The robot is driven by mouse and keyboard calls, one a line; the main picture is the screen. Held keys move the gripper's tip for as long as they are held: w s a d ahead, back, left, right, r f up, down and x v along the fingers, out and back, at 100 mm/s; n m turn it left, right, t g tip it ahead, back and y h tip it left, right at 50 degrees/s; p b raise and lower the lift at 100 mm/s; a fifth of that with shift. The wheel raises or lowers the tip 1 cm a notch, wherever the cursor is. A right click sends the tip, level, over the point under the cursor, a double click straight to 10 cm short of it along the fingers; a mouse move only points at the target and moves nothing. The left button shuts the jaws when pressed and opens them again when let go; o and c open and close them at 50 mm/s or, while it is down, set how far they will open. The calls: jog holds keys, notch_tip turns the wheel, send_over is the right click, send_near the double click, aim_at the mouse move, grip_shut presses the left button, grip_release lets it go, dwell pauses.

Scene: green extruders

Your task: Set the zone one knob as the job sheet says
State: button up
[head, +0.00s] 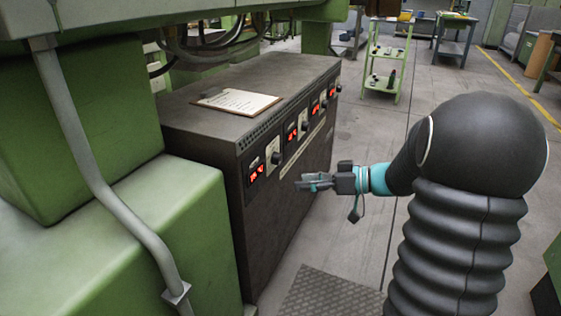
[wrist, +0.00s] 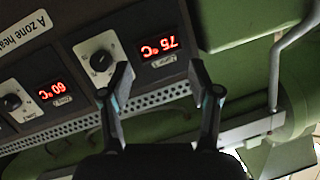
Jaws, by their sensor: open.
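The zone one knob (head: 276,158) is a black dial on a pale plate beside the nearest red display (head: 256,172) on the dark cabinet. The wrist view is upside down; there the knob (wrist: 101,60) sits on its pale plate, next to the display (wrist: 160,47), which appears to read 75 °C. My gripper (head: 300,183) is open and empty, in front of the panel and apart from the knob. In the wrist view its fingers (wrist: 160,78) cover part of the plate's edge. The job sheet (head: 237,101) lies on the cabinet top; its writing is too small to read.
A second knob (wrist: 12,102) and display (wrist: 53,91), apparently 60 °C, sit alongside; more follow along the panel. A green machine body (head: 130,210) with a grey pipe (head: 95,160) stands at left. Grey floor (head: 345,235) is open before the cabinet. A green trolley (head: 385,60) stands behind.

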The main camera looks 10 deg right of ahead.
aim_at(281, 161)
jog(key=w+d+f+t, duration=0.2)
jog(key=w+d+t, duration=0.25)
jog(key=d, duration=0.35)
jog(key=shift+n, duration=0.3)
jog(key=p+x, duration=0.1)
jog(key=x, duration=1.3)
jog(key=shift+w+f+p, duration=0.1)
jog(key=shift+w+p, duration=0.1)
jog(key=shift+p, duration=0.15)
jog(key=c, duration=1.1)
jog(key=shift+d, duration=0.15)
jog(key=shift+c, duration=0.3)
jog(key=shift+a+f+b, duration=0.1)
jog(key=shift+a+b, duration=0.1)
jog(key=shift+b, duration=0.2)
